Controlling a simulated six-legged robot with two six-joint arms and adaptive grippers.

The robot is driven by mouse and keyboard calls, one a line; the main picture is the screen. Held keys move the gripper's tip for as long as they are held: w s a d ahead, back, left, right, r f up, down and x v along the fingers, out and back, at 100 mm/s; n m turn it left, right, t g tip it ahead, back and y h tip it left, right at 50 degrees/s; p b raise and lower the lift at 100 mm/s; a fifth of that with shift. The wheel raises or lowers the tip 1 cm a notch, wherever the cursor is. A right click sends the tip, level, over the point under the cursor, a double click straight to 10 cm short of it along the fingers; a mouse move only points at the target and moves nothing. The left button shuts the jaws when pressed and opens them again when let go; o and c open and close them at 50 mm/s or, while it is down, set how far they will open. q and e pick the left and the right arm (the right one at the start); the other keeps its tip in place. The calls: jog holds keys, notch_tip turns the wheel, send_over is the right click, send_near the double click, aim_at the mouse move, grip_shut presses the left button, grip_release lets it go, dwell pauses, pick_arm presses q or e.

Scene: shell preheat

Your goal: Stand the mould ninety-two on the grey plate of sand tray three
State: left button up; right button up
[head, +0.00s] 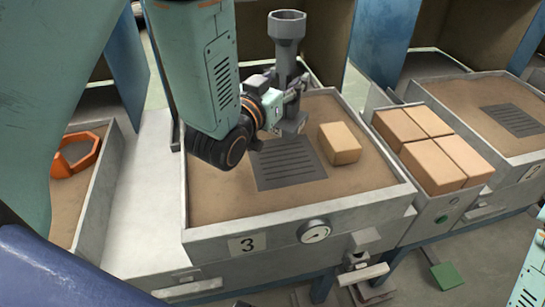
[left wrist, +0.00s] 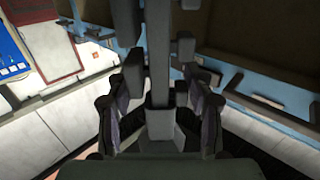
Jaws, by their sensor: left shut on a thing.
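The mould (head: 287,27) is a grey upright post with a cup-shaped top and a blocky foot. My left gripper (head: 284,100) is shut on its stem, and it also fills the middle of the left wrist view (left wrist: 158,60). No number shows on it. Sand tray three (head: 215,236), marked "3", is below, with the slotted grey plate (head: 289,168) lying in its sand. The mould's foot overlaps the plate's far edge in the head view; I cannot tell whether it touches. My right gripper is not in view.
A tan brick (head: 340,143) lies on the sand just right of the plate. A box of several bricks (head: 432,203) stands to the right, then another sand tray with its own plate (head: 513,120). A gauge (head: 314,231) is on the front.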

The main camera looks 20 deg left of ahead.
aim_at(287, 122)
pick_arm(q)
jog(key=shift+s, duration=0.1)
jog(key=shift+d+f+h, duration=0.15)
jog(key=shift+f+h, duration=0.15)
jog(key=f, duration=0.1)
jog(key=f+b, duration=0.1)
jog(key=f, duration=0.1)
jog(key=f+b, duration=0.1)
jog(key=f, duration=0.1)
jog(key=shift+d+f, duration=0.2)
jog(key=shift+d, duration=0.05)
jog(key=shift+f+b, duration=1)
jog(key=shift+f, duration=1.1)
jog(key=shift+a, duration=0.1)
jog(key=o, duration=1.6)
jog(key=shift+f, duration=0.15)
jog(key=shift+c, duration=0.2)
